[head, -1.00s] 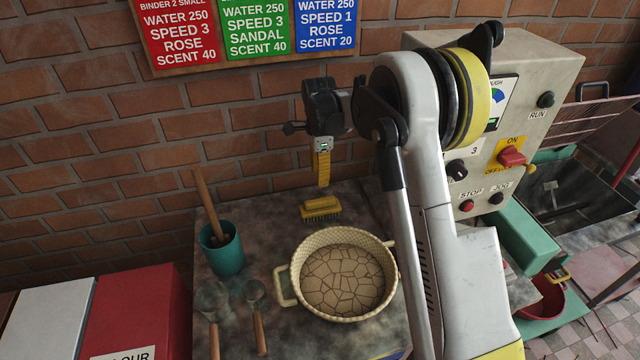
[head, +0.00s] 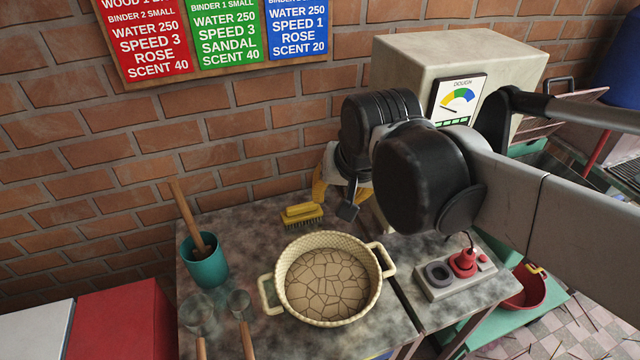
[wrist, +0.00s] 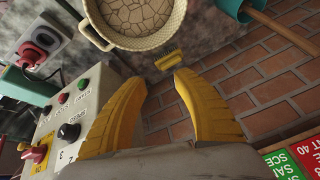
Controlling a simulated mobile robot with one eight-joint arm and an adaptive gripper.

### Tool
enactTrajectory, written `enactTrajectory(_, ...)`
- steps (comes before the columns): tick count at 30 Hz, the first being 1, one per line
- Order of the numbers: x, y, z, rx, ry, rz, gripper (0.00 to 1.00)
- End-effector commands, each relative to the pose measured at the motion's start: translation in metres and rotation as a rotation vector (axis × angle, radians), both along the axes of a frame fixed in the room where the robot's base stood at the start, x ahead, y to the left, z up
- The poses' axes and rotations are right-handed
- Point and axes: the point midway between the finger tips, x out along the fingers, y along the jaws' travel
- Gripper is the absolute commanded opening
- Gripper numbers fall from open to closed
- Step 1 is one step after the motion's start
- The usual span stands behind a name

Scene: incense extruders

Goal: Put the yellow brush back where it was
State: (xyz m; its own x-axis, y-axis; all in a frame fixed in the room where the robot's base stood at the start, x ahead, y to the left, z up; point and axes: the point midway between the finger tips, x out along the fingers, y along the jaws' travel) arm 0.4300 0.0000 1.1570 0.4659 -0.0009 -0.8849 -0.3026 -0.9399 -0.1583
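The yellow brush (head: 302,211) lies bristles down on the worktop, behind the round cream basket and close to the brick wall. It also shows in the wrist view (wrist: 168,60), just beyond my fingertips. My gripper (wrist: 160,78) is open, its two yellow fingers spread with nothing between them. I cannot tell whether a finger touches the brush.
The basket (head: 263,294) holding cracked dough stands in front of the brush. A teal cup (head: 207,269) with a wooden tool stands left. The brick wall (head: 245,100) is close behind.

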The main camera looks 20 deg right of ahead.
Motion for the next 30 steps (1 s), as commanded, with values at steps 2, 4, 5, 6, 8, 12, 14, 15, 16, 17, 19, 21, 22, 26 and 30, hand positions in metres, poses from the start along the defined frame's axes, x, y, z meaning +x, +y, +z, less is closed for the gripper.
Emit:
enactTrajectory(2,-0.026,0.0,-0.007,-0.049,-0.041,0.089,0.35)
enactTrajectory(4,-0.043,0.0,-0.014,-0.092,-0.073,0.161,0.35)
enactTrajectory(5,-0.049,0.0,-0.016,-0.109,-0.086,0.187,0.35)
enactTrajectory(6,-0.055,0.0,-0.02,-0.128,-0.1,0.218,0.35)
enactTrajectory(8,-0.062,0.0,-0.024,-0.152,-0.116,0.252,0.35)
enactTrajectory(12,-0.07,0.0,-0.029,-0.18,-0.134,0.294,0.35)
enactTrajectory(14,-0.07,0.0,-0.029,-0.184,-0.137,0.299,0.35)
enactTrajectory(15,-0.07,0.0,-0.029,-0.184,-0.137,0.3,0.35)
enactTrajectory(16,-0.07,0.0,-0.029,-0.184,-0.137,0.3,0.35)
enactTrajectory(17,-0.07,0.0,-0.029,-0.184,-0.136,0.3,0.35)
enactTrajectory(19,-0.07,0.0,-0.029,-0.183,-0.136,0.299,0.35)
enactTrajectory(21,-0.07,0.0,-0.031,-0.183,-0.136,0.299,0.35)
enactTrajectory(22,-0.07,0.0,-0.034,-0.183,-0.136,0.298,0.35)
enactTrajectory(26,-0.07,0.0,-0.05,-0.183,-0.135,0.298,0.35)
enactTrajectory(30,-0.07,0.0,-0.05,-0.183,-0.135,0.298,0.35)
